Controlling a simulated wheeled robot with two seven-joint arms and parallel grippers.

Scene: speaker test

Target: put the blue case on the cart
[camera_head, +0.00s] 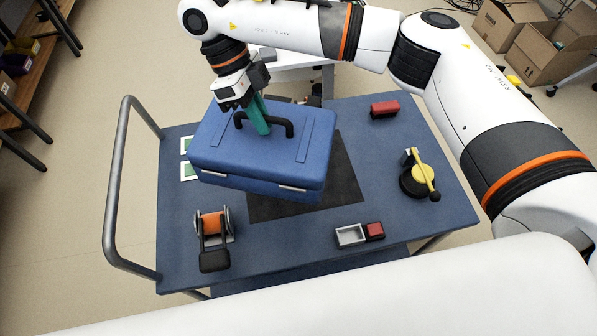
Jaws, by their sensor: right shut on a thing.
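The blue case (262,153) has a black handle on its lid and silver latches on its front side. My right gripper (262,128) reaches down from above and is shut on the case's handle. The case is over the left and middle part of the cart (290,240), partly above a dark square mat (345,172). It looks slightly tilted, and I cannot tell whether its underside touches the cart top. The cart has a blue top and a grey push handle (118,180) on the left. My left gripper is not in view.
On the cart are an orange reel (213,226), a small grey tray (350,236) beside a red block (375,230), a red box (384,109), a black-and-yellow device (418,180) and white-and-green cards (188,170). Cardboard boxes (545,50) stand at the back right; shelving (40,50) stands at the left.

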